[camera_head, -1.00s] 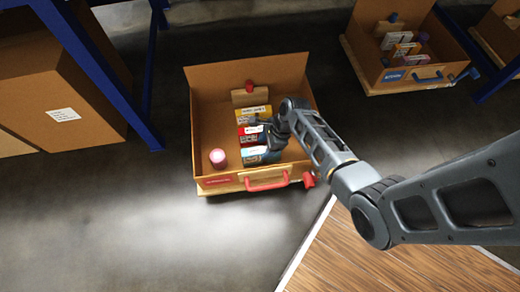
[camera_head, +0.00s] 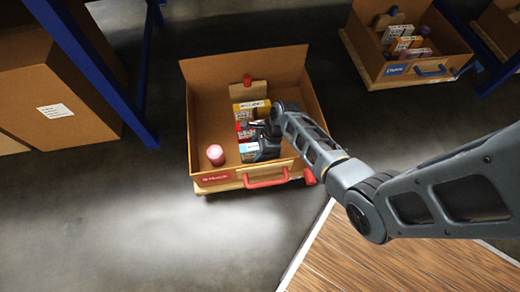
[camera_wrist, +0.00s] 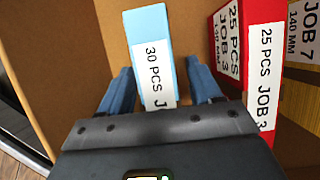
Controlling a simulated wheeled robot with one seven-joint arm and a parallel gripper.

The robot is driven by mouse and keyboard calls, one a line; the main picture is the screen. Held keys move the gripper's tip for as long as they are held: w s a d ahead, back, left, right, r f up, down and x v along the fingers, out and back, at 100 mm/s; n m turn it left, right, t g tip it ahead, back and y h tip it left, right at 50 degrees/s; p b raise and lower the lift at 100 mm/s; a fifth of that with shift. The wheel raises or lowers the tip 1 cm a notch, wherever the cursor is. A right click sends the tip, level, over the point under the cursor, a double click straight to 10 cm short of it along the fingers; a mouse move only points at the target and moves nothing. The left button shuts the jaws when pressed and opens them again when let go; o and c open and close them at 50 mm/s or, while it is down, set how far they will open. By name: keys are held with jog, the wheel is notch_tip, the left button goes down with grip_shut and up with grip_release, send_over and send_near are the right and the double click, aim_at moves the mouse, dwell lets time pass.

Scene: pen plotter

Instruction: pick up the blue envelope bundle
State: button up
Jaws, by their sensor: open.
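The blue envelope bundle (camera_wrist: 148,38) stands in the wrist view with a white label reading "30 PCS". In the head view its light blue end (camera_head: 248,148) shows inside the open brown box (camera_head: 196,110), partly hidden by my gripper. My gripper (camera_wrist: 158,85) is open, with one finger on each side of the blue bundle.
A red bundle (camera_wrist: 232,45) stands close to the right of my fingers, and a yellow bundle (camera_wrist: 302,95) beyond it. A pink cylinder (camera_head: 215,155) stands left of the bundles. The box walls enclose them; a red handle (camera_head: 266,177) is at the front.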

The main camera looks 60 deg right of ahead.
jog(key=shift+f, duration=0.15)
jog(key=shift+c, duration=0.2)
jog(key=c, duration=1.1)
